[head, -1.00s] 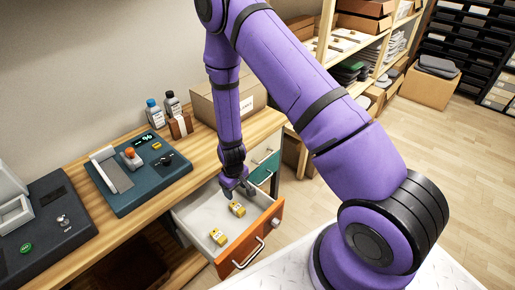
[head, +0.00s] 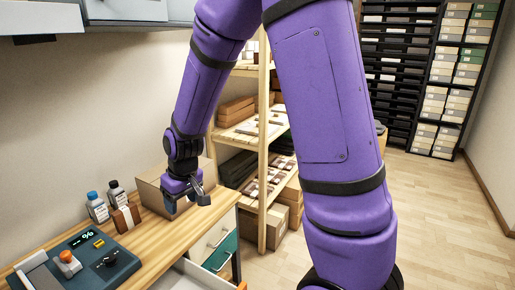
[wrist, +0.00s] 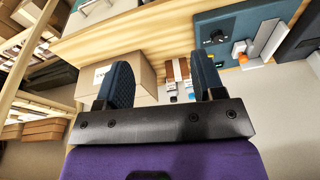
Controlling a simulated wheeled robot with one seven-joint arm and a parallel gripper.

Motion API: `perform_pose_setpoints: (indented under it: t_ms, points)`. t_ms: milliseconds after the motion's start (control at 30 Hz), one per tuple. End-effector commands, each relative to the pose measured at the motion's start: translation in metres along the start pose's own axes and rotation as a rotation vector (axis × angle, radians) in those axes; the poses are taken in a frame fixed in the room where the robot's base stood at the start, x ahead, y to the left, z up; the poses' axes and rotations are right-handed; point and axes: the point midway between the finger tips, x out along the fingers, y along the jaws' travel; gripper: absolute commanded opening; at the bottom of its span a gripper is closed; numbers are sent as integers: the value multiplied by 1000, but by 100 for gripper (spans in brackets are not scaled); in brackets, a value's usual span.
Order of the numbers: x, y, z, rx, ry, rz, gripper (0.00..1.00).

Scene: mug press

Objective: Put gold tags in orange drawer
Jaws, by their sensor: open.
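The orange drawer (head: 242,286) shows only as a sliver at the bottom edge of the head view, with part of its pale rim. It appears pulled out; its inside is mostly out of frame. No gold tags show in either current view. My gripper (head: 198,196) is above the counter's right end, in front of the cardboard box and higher than the drawer. In the wrist view my gripper (wrist: 163,85) has its two dark fingers wide apart, with nothing between them.
The cardboard box (head: 150,190), two bottles (head: 116,193), a brown block (head: 126,217) and a blue control panel (head: 95,262) stand on the wooden counter. A teal drawer (head: 219,256) is below. Wooden shelves (head: 262,150) stand behind; floor at right is clear.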

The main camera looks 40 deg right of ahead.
Motion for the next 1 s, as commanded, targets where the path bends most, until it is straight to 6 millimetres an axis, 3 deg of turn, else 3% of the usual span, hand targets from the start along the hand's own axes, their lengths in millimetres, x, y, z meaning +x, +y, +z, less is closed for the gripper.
perform_pose_setpoints:
  t_ms: [33, 200, 500, 800, 1000]
  points:
    - [-20, 1, 3, 6, 20, 2, 62]
    - [-78, 1, 21, 29, 60, 10, 62]
    - [-165, 1, 70, 76, 134, 33, 62]
    - [-230, -2, 136, 129, 206, 68, 62]
    - [-254, -4, 176, 161, 242, 88, 62]
